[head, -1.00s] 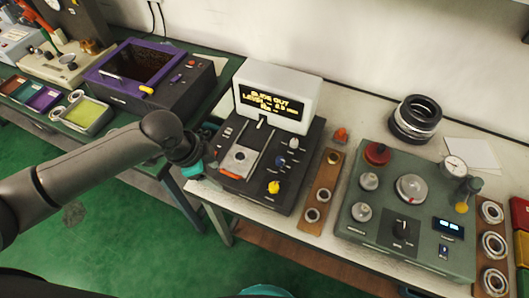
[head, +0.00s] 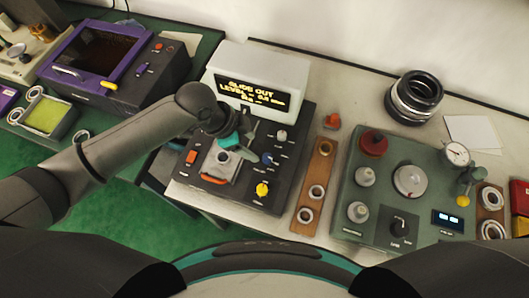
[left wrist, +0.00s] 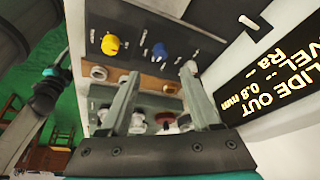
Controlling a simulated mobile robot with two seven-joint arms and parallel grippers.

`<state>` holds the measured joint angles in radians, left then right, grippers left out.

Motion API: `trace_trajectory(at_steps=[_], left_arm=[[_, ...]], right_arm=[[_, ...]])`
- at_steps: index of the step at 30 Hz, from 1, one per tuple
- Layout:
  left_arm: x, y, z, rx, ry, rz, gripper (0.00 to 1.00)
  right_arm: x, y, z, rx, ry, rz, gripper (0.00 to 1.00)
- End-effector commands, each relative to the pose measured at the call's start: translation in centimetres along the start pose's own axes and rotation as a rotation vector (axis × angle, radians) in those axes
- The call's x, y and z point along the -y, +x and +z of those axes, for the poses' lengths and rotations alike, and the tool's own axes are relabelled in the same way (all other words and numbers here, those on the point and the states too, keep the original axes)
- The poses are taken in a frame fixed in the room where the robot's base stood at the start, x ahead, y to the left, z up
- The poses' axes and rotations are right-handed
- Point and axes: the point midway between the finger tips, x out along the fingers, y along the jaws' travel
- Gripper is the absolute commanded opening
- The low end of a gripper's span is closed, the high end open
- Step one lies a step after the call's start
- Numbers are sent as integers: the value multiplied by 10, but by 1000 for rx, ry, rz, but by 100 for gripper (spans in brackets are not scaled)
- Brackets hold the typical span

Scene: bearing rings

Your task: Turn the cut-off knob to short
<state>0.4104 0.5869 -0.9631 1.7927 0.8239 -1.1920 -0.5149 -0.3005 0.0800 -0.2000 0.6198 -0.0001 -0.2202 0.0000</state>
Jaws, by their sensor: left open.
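A dark instrument box (head: 225,193) with a tilted display (head: 252,95) reading "SLIDE OUT" and "0.8 mm" stands on the bench. Its panel carries a pale grey knob (head: 281,135), a blue knob (head: 267,158) and a yellow knob (head: 262,188). Their labels are too small to read, so I cannot tell which is the cut-off knob. My left gripper (head: 253,132) is open and empty above the panel, left of the grey and blue knobs and just before the display. The left wrist view shows its spread fingers (left wrist: 162,100), the yellow knob (left wrist: 110,45) and the blue knob (left wrist: 159,51).
A wooden strip with rings (head: 311,205) lies right of the box, then a green instrument (head: 350,222) with several knobs. An orange piece (head: 331,121) and stacked black rings (head: 414,98) stand behind. A purple-framed machine (head: 130,78) is at the left.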

Motion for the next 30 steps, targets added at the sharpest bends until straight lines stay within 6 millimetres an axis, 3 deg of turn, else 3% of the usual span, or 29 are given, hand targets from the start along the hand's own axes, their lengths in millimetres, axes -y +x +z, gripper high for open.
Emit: trace_trajectory(at_steps=[6,15,21,30], left_arm=[[-1,42,0,0,-2,2,64],[0,83,0,-1,-1,0,64],[0,94,0,0,0,-1,64],[0,96,0,0,0,-2,64]], right_arm=[[0,7,0,-1,0,0,50],[0,15,1,-1,0,0,50],[0,17,1,-1,0,0,50],[0,17,1,-1,0,0,50]])
